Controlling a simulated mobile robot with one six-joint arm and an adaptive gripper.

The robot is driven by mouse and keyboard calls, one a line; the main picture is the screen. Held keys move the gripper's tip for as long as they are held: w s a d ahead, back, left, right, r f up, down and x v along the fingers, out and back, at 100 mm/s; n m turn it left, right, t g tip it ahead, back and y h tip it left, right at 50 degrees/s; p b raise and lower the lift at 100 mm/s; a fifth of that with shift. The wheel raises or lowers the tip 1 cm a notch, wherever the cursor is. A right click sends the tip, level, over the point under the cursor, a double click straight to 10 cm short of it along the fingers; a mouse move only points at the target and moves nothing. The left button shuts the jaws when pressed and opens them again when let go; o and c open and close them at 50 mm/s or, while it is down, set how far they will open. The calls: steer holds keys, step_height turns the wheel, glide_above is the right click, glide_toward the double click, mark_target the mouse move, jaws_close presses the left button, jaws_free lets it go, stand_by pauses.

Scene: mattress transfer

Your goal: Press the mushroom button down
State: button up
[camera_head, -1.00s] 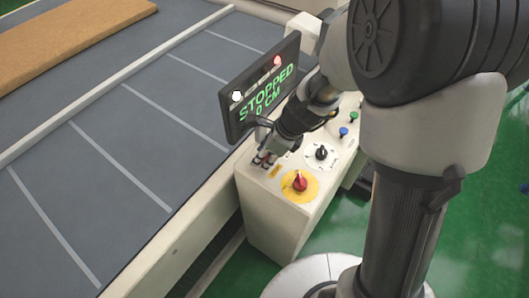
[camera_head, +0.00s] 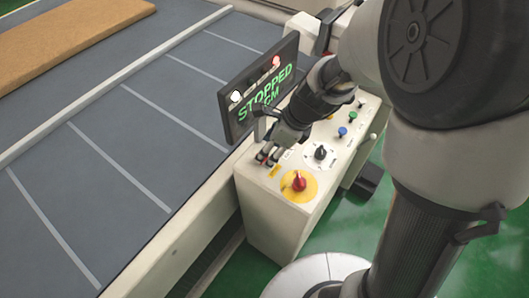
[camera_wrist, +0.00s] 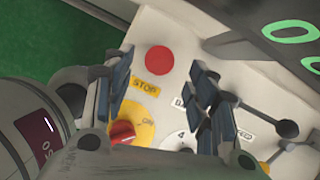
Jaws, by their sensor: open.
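The red mushroom button (camera_wrist: 159,60) shows round and flat-topped in the wrist view, beyond a yellow STOP label (camera_wrist: 146,88). It lies between the two fingers of my gripper (camera_wrist: 162,70) in that view, with a finger to each side. In the head view my gripper (camera_head: 268,157) points down over the near end of the control box (camera_head: 268,215), beside the yellow label (camera_head: 274,171), and mostly hides the button. My gripper is open and empty. Whether its fingertips touch the panel is not clear.
A red knob on a yellow disc (camera_head: 312,187), a black selector (camera_head: 320,152) and blue and green buttons share the panel. A display (camera_head: 240,105) reading STOPPED stands close left of my gripper. The conveyor (camera_head: 110,130) carries a tan mattress (camera_head: 65,35).

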steer(key=v, duration=0.7)
steer(key=shift+d+r, duration=0.15)
steer(key=shift+r, duration=0.15)
steer(key=shift+s, duration=0.1)
steer(key=s+d+r+n+t+h, duration=0.1)
steer(key=s+d+r+n, duration=0.3)
steer(key=s+n, duration=0.4)
steer(key=s+d+r+n+t+h, duration=0.1)
steer(key=s+d+r+n+h, duration=0.2)
steer(key=s+n, duration=0.6)
steer(key=d+r+n, duration=0.1)
steer(key=r+n, duration=0.1)
steer(key=n, duration=0.3)
steer(key=shift+s+n+t, duration=0.3)
steer(key=shift+t, duration=0.1)
